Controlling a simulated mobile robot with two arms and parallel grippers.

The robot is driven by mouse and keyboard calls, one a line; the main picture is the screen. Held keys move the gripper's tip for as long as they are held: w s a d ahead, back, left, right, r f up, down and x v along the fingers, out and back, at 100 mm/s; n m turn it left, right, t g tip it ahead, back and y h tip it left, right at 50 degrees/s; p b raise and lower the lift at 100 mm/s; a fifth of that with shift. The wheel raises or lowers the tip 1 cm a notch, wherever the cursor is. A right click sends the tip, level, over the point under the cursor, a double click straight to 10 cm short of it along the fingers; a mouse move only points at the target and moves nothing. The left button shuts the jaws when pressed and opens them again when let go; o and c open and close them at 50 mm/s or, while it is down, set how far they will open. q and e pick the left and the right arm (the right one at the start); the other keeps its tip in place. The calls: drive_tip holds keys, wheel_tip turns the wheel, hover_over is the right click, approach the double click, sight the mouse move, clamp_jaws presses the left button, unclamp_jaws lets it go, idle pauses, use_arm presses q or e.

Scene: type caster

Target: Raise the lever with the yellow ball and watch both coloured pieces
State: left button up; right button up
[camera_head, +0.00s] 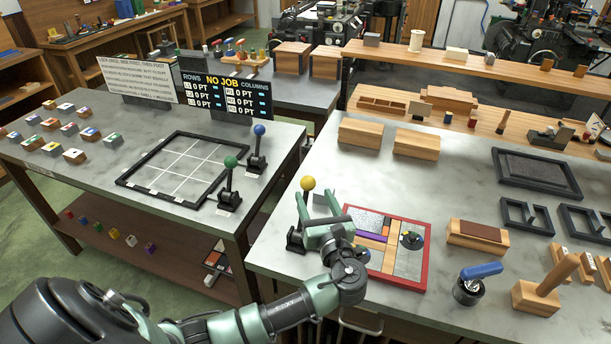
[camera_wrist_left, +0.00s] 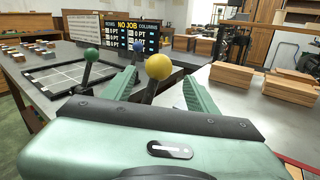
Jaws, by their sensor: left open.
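The lever with the yellow ball (camera_head: 307,183) stands at the left edge of the right-hand table, on a dark base (camera_head: 296,241). My left gripper (camera_head: 316,203) is open around the lever just below the ball. In the left wrist view the yellow ball (camera_wrist_left: 159,66) sits between the two green fingers (camera_wrist_left: 160,84), with gaps on both sides; no grip shows. I cannot tell which coloured pieces the task means. My right gripper is not in view.
A green-ball lever (camera_head: 231,162) and a blue-ball lever (camera_head: 260,130) stand by a black grid frame (camera_head: 142,184) on the left table. A scoreboard (camera_head: 227,97) reads "NO JOB". A blue-handled tool (camera_head: 481,271) and wooden blocks stand right of the tray.

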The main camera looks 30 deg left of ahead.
sight(310, 189)
use_arm(q)
drive_tip(key=x, duration=0.2)
drive_tip(key=p+x, duration=0.1)
drive_tip(key=x, duration=0.2)
drive_tip(key=shift+w+a+r+p, duration=0.15)
drive_tip(key=shift+a+r+p, duration=0.05)
drive_tip(key=shift+a+p, duration=0.1)
drive_tip(key=shift+w+a+f, duration=0.1)
drive_tip(key=shift+w+a, duration=0.1)
drive_tip(key=shift+a, duration=0.1)
drive_tip(key=shift+w+a, duration=0.1)
drive_tip(key=shift+c, duration=1.2)
clamp_jaws()
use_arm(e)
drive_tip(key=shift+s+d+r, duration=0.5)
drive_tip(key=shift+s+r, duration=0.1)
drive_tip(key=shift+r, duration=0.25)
